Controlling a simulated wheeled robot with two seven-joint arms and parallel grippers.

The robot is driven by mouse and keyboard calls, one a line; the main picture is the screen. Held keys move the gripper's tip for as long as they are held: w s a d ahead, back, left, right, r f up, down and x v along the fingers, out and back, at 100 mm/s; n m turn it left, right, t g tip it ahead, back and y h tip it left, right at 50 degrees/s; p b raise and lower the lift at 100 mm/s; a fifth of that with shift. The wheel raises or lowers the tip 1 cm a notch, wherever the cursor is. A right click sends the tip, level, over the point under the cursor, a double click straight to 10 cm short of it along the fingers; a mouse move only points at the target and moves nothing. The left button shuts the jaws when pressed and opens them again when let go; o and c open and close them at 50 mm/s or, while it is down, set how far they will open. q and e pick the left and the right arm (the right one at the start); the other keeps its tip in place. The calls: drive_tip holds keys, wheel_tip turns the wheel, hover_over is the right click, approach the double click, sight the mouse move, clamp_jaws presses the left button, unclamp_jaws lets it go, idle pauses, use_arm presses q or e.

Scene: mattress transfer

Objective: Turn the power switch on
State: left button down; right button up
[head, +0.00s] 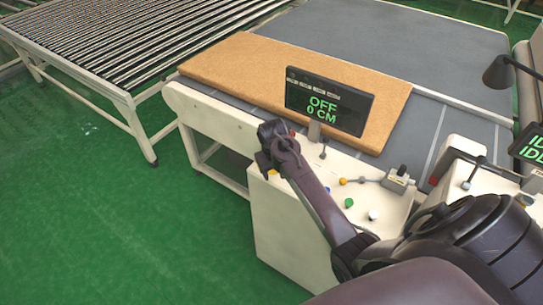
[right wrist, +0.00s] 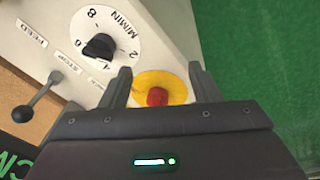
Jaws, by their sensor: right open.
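The control panel (head: 300,205) stands at the front end of the machine, and its display (head: 330,100) reads "OFF" and "0 CM". My right gripper (head: 268,150) is over the left end of this panel. In the right wrist view, my right gripper (right wrist: 162,88) is open, with a red knob (right wrist: 157,97) on a yellow disc (right wrist: 150,80) between its fingers. I cannot tell whether they touch. The gripper body hides the disc's lower part. No label marks the power switch legibly. My left gripper is not in view.
A black dial knob (right wrist: 100,47) and a lever (right wrist: 40,92) are close to the left finger. Green, yellow and white buttons (head: 349,203) are farther right on the panel. A tan mattress (head: 240,65) lies behind the display. A roller conveyor (head: 120,40) is at the back left.

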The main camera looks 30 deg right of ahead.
drive_tip(key=w+d+r, duration=0.1)
drive_tip(key=w, duration=0.1)
drive_tip(key=w+d+r+m+y, duration=0.1)
drive_tip(key=w, duration=0.2)
drive_tip(key=w+d+r+m+g, duration=0.1)
drive_tip(key=w, duration=0.2)
drive_tip(key=shift+w+d, duration=0.15)
drive_tip(key=shift+d, duration=0.25)
drive_tip(key=shift+w+r+y, duration=0.2)
drive_tip(key=shift+y, duration=0.1)
drive_tip(key=shift+s+f, duration=0.1)
drive_tip(key=shift+f, duration=0.5)
wheel_tip(320, 180, down, 6)
drive_tip(key=b, duration=0.5)
drive_tip(key=shift+f, duration=0.25)
drive_tip(key=shift+c, duration=0.3)
drive_tip(key=c, duration=0.9)
